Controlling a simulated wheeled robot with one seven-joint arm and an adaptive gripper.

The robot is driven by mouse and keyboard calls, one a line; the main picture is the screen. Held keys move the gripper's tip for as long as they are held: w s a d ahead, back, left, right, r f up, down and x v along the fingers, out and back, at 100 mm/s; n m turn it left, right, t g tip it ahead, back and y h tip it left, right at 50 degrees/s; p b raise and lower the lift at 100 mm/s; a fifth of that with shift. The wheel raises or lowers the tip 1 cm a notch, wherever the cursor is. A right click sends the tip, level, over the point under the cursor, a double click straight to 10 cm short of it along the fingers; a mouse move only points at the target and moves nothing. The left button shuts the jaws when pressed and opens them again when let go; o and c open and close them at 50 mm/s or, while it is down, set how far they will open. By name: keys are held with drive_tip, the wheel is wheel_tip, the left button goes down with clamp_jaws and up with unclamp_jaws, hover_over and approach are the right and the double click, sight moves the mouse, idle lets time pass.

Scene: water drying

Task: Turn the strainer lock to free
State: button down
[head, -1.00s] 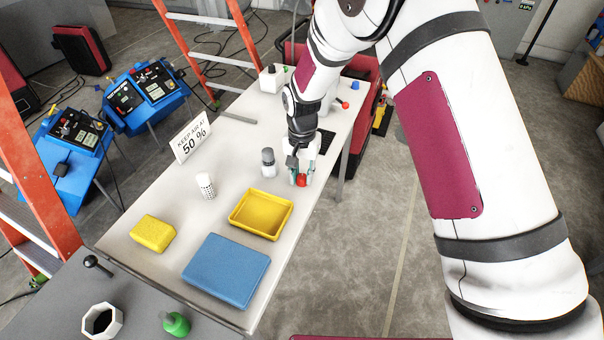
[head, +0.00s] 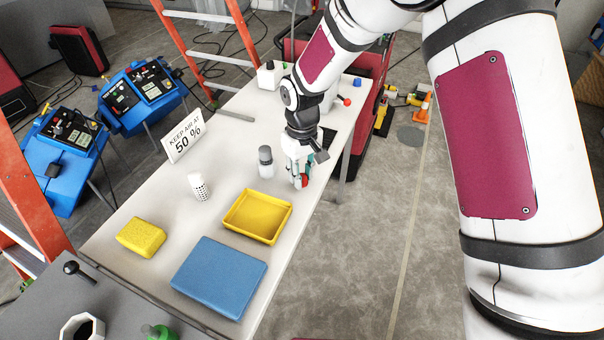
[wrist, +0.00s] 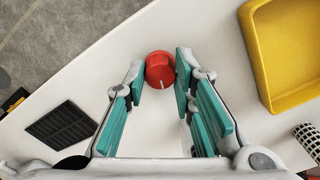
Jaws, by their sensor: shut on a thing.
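The strainer lock is a red round knob (wrist: 159,68) with a short white pointer line, seen from above in the wrist view. The line points toward the bottom of the picture, slightly right. The knob also shows as a small red patch (head: 304,180) at the right edge of the white table in the head view. My gripper (wrist: 161,74) has its teal-padded fingers on either side of the knob and is shut on it. In the head view my gripper (head: 299,178) points down and partly hides the knob. The body under the knob is hard to make out.
A yellow tray (head: 232,226) lies close by, with a grey-capped shaker (head: 265,160) and a perforated white cylinder (head: 199,187) beyond. A blue pad (head: 218,277) and yellow sponge (head: 141,237) lie nearer. A sign (head: 184,138) reads "KEEP AIR AT 50 %". A dark grille (wrist: 62,125) lies beside my gripper.

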drive_tip(key=shift+n+b, duration=0.4)
drive_tip(key=shift+n, duration=1.2)
drive_tip(key=c, duration=1.3)
unclamp_jaws()
drive_tip(key=shift+c, duration=0.2)
wheel_tip(320, 180, up, 12)
